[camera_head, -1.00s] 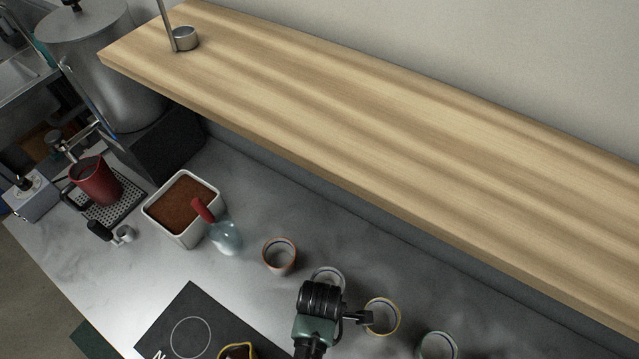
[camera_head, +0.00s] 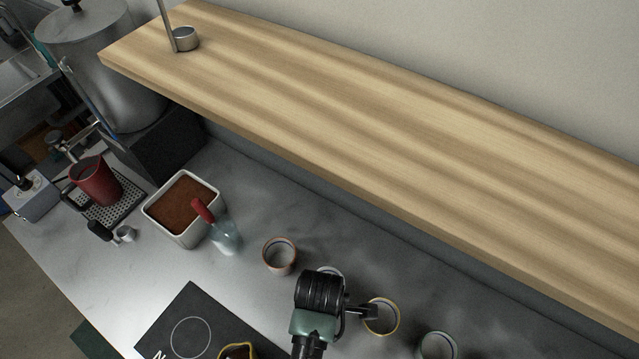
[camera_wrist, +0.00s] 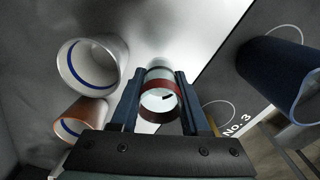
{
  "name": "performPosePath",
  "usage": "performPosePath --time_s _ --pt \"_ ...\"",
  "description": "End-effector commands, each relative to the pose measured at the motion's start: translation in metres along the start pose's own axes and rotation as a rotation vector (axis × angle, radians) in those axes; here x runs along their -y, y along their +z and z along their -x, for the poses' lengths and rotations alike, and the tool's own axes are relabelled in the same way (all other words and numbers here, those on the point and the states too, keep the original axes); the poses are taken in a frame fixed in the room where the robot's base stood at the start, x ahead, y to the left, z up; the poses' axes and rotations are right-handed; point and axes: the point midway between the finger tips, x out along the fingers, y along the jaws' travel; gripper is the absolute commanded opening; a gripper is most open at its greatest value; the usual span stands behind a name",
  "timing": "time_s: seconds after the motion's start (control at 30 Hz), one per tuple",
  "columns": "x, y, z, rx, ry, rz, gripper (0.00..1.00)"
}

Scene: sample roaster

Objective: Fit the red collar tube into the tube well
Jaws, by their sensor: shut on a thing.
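My gripper (camera_wrist: 160,112) is shut on a clear tube with a dark red collar band, the red collar tube (camera_wrist: 158,90). The tube lies between the two blue fingers, its round open end toward the wrist camera. In the head view my gripper's end is largely hidden behind my dark wrist, above the counter near the row of cups, and the tube is hidden there. I cannot pick out the tube well with certainty in either view.
Round cups stand in a row: copper (camera_head: 280,256), a mostly hidden one with a blue inner ring (camera_wrist: 92,66), yellow-rimmed (camera_head: 381,316) and pale green (camera_head: 437,345). A dark hob (camera_head: 195,330) lies in front. A tray of brown grounds (camera_head: 181,207) is left; a wooden shelf (camera_head: 370,130) overhangs behind.

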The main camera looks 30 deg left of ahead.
Motion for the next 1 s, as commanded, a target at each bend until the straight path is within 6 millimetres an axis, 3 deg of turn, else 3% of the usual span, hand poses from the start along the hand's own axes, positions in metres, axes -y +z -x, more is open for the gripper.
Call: performPosePath --time_s 0.4,0.73,0.87,1.0 --pt "-0.001 0.000 0.036 0.000 0.001 0.000 0.00" --pt "-0.001 0.001 0.048 0.000 0.001 -0.010 0.00" --pt "-0.005 0.006 0.051 0.001 0.002 -0.103 0.00" --pt "-0.013 0.019 0.056 0.002 0.002 -0.330 0.00"
